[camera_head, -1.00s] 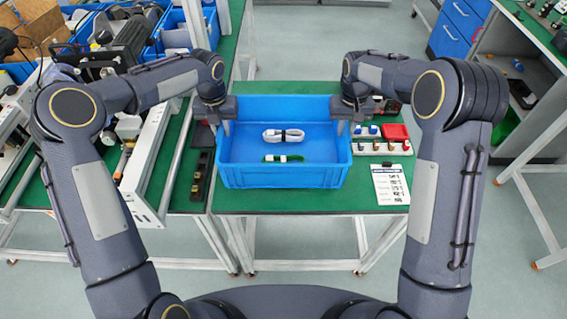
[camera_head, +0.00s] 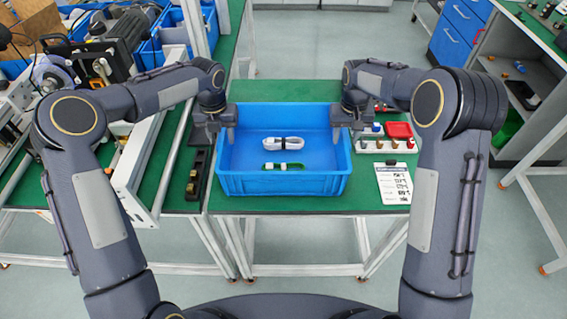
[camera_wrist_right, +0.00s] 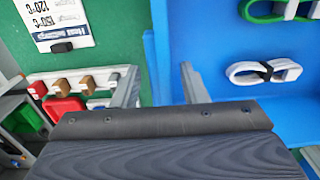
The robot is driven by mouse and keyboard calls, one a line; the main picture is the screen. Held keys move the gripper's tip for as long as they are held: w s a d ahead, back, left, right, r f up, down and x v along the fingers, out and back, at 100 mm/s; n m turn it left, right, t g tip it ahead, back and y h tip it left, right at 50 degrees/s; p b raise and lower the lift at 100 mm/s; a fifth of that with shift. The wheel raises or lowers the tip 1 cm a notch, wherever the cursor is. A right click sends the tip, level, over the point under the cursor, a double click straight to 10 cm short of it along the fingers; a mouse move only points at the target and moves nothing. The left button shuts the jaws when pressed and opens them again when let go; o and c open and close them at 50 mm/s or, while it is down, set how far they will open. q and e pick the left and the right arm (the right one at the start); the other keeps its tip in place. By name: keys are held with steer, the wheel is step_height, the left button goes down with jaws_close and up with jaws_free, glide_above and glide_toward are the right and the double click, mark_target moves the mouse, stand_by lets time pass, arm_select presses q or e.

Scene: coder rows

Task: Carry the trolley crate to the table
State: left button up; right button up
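The blue crate (camera_head: 284,184) sits upright on the green table (camera_head: 235,202), near its front edge. Inside it lie a white cable bundle with a black band (camera_head: 283,143) and a green cable bundle with a white band (camera_head: 283,166). My left gripper (camera_head: 222,136) is at the crate's left wall, its fingers apart on either side of the wall. My right gripper (camera_head: 346,136) is at the right wall. The right wrist view shows its fingers (camera_wrist_right: 158,88) spread, one outside and one inside the crate, with gaps to the wall.
A black strip (camera_head: 198,175) lies to the left. Machinery and blue bins fill the left bench; a shelf unit (camera_head: 480,50) stands right.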

steer(key=shift+r, duration=0.1)
arm_select(q)
step_height(320, 180, up, 12)
arm_select(e)
step_height(320, 180, up, 12)
stand_by(0.8)
stand_by(0.5)
